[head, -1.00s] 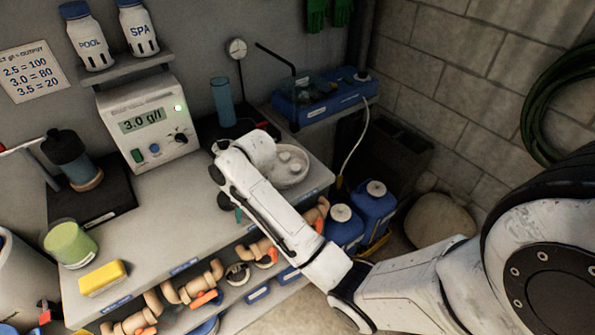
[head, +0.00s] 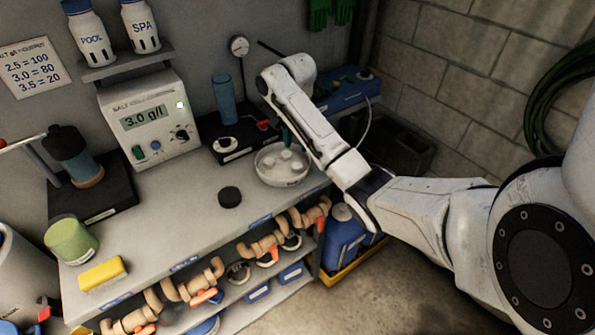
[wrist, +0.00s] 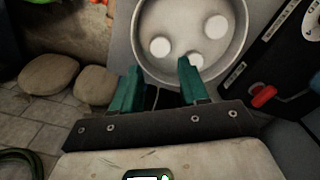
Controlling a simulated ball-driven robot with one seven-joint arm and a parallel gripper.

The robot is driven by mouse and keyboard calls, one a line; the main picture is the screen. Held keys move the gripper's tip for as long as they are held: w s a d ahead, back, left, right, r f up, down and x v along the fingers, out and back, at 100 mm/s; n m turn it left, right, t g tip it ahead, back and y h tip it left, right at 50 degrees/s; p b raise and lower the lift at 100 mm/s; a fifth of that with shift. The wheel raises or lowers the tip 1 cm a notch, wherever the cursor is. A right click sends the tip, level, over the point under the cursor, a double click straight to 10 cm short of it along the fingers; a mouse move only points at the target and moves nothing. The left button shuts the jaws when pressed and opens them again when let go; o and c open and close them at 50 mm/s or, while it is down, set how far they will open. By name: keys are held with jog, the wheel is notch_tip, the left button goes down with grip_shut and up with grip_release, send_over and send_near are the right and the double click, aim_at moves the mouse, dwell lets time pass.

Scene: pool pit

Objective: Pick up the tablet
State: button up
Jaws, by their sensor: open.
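A round pale dish (head: 283,181) stands near the right end of the counter, with three white round tablets in it. In the wrist view the dish (wrist: 243,45) shows with one tablet (wrist: 159,47) at left, one (wrist: 216,27) at upper right and one (wrist: 193,62) at the near side, partly covered by a fingertip. My gripper (wrist: 160,64) is open and empty, its two green fingers at the near rim. In the head view my forearm hides most of the gripper; a green finger shows just above the dish.
A black round lid-like disc (head: 230,197) lies on the counter left of the dish. A salt meter (head: 150,122) and a blue cylinder (head: 224,98) stand behind. A blue box (head: 343,88) is beyond my arm.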

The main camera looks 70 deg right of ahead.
aim_at(297, 165)
notch_tip(297, 165, down, 4)
jog(key=shift+r+b, duration=0.25)
jog(key=shift+b, duration=0.15)
jog(key=shift+d+f+p, duration=0.1)
jog(key=shift+f+p, duration=0.45)
jog(key=shift+f, duration=2)
jog(key=shift+c, duration=0.4)
jog(key=c, duration=0.6)
